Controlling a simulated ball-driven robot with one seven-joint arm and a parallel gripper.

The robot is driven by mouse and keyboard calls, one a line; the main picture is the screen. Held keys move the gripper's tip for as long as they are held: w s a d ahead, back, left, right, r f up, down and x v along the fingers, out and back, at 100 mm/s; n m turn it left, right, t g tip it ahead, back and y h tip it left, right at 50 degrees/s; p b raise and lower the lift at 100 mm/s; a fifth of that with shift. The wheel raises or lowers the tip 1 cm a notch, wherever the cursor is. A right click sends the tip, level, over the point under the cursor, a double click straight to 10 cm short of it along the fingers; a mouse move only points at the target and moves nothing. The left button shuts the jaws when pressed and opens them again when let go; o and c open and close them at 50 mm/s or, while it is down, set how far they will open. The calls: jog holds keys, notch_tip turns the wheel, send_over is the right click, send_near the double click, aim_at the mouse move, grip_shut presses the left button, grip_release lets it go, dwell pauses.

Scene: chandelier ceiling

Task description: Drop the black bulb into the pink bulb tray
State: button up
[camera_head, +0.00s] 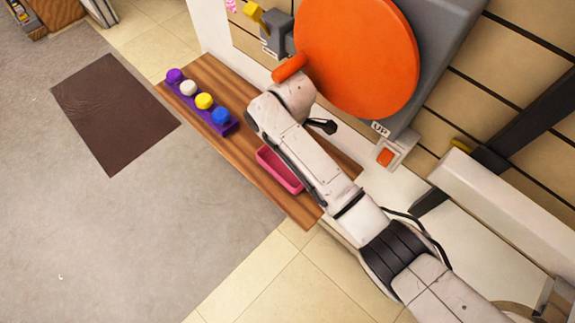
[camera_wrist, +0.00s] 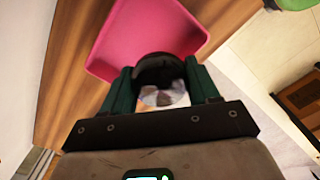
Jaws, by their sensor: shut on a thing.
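The black bulb (camera_wrist: 158,66) is held between the two green fingers of my gripper (camera_wrist: 161,76) in the wrist view. A shiny, glassy part of it shows nearer the wrist. The pink bulb tray (camera_wrist: 120,38) lies beyond the bulb there, and the bulb overlaps its near edge in the picture. I cannot tell the height between them. In the head view the pink tray (camera_head: 279,171) sits on the wooden shelf, partly covered by my arm. My gripper and the black bulb are not clearly visible in that view.
A purple rack (camera_head: 228,130) with purple, white, yellow and blue bulbs stands at the far left of the wooden shelf (camera_head: 245,152). A large orange disc (camera_head: 358,55) on a grey machine is close behind my arm. Bare shelf lies between rack and tray.

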jog(key=f+b, duration=0.2)
jog(key=w+f+b, duration=0.1)
jog(key=b, duration=0.1)
jog(key=shift+d+f, duration=0.35)
jog(key=shift+f, duration=0.05)
jog(key=shift+a+f+b, duration=0.1)
jog(key=shift+f+b, duration=0.3)
jog(key=shift+s, duration=0.1)
jog(key=o, duration=1.1)
jog(key=shift+o, duration=0.2)
